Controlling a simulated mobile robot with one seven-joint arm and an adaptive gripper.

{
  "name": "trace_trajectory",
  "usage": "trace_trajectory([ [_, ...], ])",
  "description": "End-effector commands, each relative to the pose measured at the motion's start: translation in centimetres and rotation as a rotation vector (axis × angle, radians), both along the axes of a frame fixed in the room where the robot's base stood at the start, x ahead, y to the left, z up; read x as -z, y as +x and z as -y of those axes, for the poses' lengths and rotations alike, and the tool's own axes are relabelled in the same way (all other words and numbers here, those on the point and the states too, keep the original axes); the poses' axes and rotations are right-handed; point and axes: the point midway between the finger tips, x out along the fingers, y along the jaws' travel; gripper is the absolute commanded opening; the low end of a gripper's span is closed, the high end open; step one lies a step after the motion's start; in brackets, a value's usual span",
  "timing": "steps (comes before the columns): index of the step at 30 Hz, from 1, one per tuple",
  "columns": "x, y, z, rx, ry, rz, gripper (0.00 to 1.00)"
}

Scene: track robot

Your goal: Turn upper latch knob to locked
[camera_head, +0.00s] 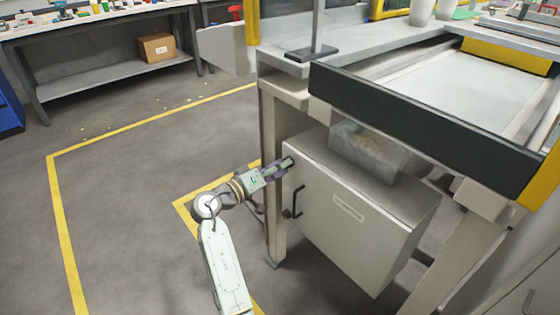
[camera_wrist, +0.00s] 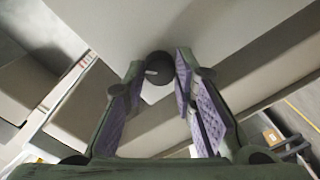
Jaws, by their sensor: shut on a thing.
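The upper latch knob (camera_wrist: 157,72) is a small dark round knob with a light mark on it, on the pale cabinet face. My gripper (camera_wrist: 158,78) has its purple-padded fingers on either side of the knob and is shut on it. In the head view my gripper (camera_head: 288,163) reaches the upper left corner of the grey cabinet (camera_head: 350,238), and its fingers hide the knob there. The knob's exact turn angle is hard to tell.
A black bar handle (camera_head: 298,201) and a lower dark knob (camera_head: 287,213) sit below my gripper on the door. The floor to the left is free.

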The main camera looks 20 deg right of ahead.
Motion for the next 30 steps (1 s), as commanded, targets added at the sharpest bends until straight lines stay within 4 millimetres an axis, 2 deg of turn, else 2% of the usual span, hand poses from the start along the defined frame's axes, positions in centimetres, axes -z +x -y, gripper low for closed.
trace_trajectory([
  [2,-0.54,0.04,-0.04,-0.001,-0.026,-0.07,0.0],
  [18,-0.64,0.07,0.0,-0.001,-0.195,-0.536,0.0],
  [30,-0.4,0.12,-0.03,-0.001,-0.273,-0.749,0.0],
])
